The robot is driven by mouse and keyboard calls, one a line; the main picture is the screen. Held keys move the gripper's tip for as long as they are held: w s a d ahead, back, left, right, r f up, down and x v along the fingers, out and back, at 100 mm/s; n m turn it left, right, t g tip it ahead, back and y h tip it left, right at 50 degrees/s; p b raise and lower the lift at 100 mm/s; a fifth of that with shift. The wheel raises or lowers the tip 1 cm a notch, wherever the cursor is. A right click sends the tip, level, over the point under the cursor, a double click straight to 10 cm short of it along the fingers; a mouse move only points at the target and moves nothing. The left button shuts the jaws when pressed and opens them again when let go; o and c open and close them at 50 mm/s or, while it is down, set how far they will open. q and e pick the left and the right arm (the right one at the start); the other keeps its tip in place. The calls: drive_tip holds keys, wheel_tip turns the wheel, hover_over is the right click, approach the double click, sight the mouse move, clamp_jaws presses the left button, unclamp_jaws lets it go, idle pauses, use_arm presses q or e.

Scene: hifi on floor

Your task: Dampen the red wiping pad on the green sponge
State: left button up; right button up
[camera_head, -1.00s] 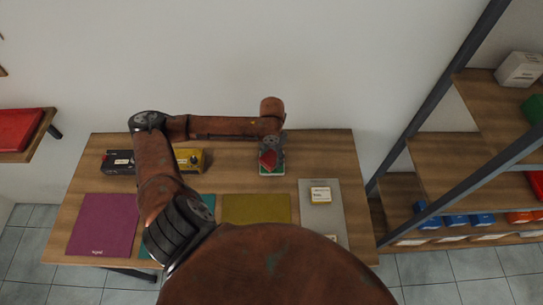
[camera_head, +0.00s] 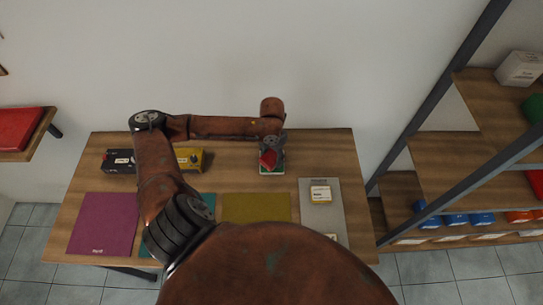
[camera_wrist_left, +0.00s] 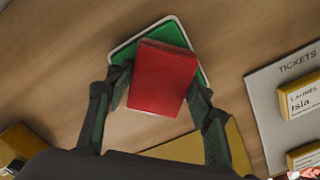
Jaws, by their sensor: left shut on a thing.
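My left gripper (camera_head: 270,150) is shut on the red wiping pad (camera_head: 268,160), over the table's back middle. In the left wrist view the two fingers of the gripper (camera_wrist_left: 160,90) hold the red pad (camera_wrist_left: 163,76) by its opposite sides. The green sponge (camera_wrist_left: 172,33) lies in a shallow, white-rimmed dish under the pad, which hides much of it. In the head view the sponge (camera_head: 279,168) shows beside the pad. I cannot tell whether pad and sponge touch. My right gripper is not in view.
A grey tickets board (camera_head: 334,217) with yellow-and-white boxes (camera_head: 320,194) lies at right. Purple (camera_head: 101,222) and olive (camera_head: 256,207) mats lie along the front. Wood is bare around the dish.

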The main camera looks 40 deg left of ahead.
sight(274, 158)
use_arm(q)
drive_tip(key=shift+s+f+p, duration=0.1)
drive_tip(key=shift+f+p, duration=0.05)
drive_tip(key=shift+p, duration=0.2)
idle(1.5)
wheel_tip(274, 158, up, 7)
drive_tip(key=p, duration=0.8)
idle(0.9)
drive_tip(key=shift+w+d+n+b, duration=0.2)
drive_tip(key=shift+d+n+b, duration=0.3)
drive_tip(key=shift+n, duration=0.3)
drive_tip(key=d+n+b, duration=0.4)
drive_tip(key=n, duration=0.6)
drive_tip(key=d+f+n+b, duration=0.1)
drive_tip(key=d+n+b, duration=0.3)
drive_tip(key=n, duration=0.7)
drive_tip(key=s+d+n+b, duration=0.1)
drive_tip(key=d+n+b, duration=0.4)
drive_tip(key=n, duration=0.5)
drive_tip(key=shift+s+d+f, duration=0.1)
drive_tip(key=shift+d+f, duration=0.3)
drive_tip(key=shift+d, duration=0.2)
drive_tip(key=n, duration=0.3)
drive_tip(key=d+n+b, duration=0.1)
drive_tip(key=shift+s, duration=0.25)
